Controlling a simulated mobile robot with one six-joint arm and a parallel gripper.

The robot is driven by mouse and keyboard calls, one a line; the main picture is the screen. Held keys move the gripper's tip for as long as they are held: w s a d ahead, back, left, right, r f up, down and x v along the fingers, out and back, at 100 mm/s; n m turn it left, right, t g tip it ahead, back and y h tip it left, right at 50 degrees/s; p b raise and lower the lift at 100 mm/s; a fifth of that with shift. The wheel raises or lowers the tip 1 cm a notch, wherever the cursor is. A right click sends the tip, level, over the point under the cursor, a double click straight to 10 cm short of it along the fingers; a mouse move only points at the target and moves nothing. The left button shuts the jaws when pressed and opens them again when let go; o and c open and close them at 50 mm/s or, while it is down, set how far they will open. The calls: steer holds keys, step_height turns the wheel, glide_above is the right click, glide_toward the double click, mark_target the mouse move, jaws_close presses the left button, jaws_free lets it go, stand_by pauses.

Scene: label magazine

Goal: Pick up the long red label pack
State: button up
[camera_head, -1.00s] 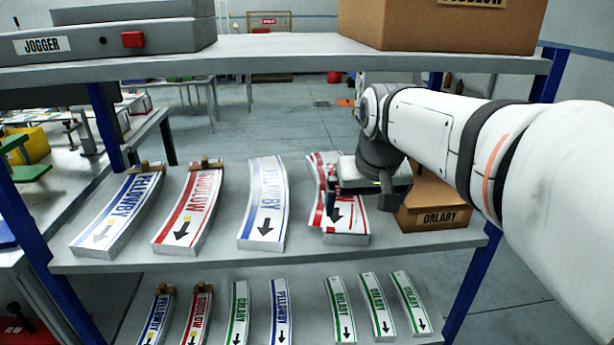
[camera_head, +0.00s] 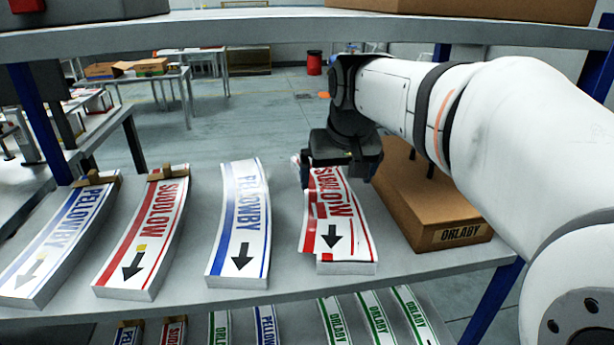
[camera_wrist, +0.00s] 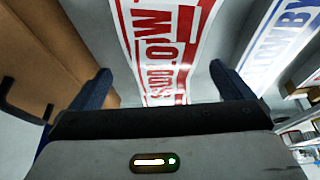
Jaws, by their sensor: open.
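A long white pack with red print and a black arrow (camera_head: 335,220) lies on the middle shelf, right of the blue pack; its layers look skewed. Its far end is partly hidden by my gripper (camera_head: 338,172). In the wrist view the red pack (camera_wrist: 165,45) runs between the fingers of my gripper (camera_wrist: 160,80), which are open and apart from its sides. I cannot tell how high they are above it. Another red pack (camera_head: 145,235) with a brown piece at its far end lies further left.
A brown box (camera_head: 430,205) stands close to the right of the red pack and shows in the wrist view (camera_wrist: 75,40). Blue packs (camera_head: 240,215) (camera_head: 60,240) lie to the left. An upper shelf (camera_head: 250,28) spans above; smaller packs (camera_head: 375,315) lie on a lower shelf.

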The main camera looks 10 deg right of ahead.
mark_target(332, 197)
steer(key=b+x, duration=0.2)
steer(key=x, duration=0.5)
steer(key=shift+w+f, duration=0.25)
steer(key=shift+f, duration=0.1)
steer(key=shift+c, duration=0.3)
steer(key=c, duration=1.1)
steer(key=shift+r, duration=0.1)
steer(key=shift+c, duration=0.2)
steer(key=shift+r, duration=0.15)
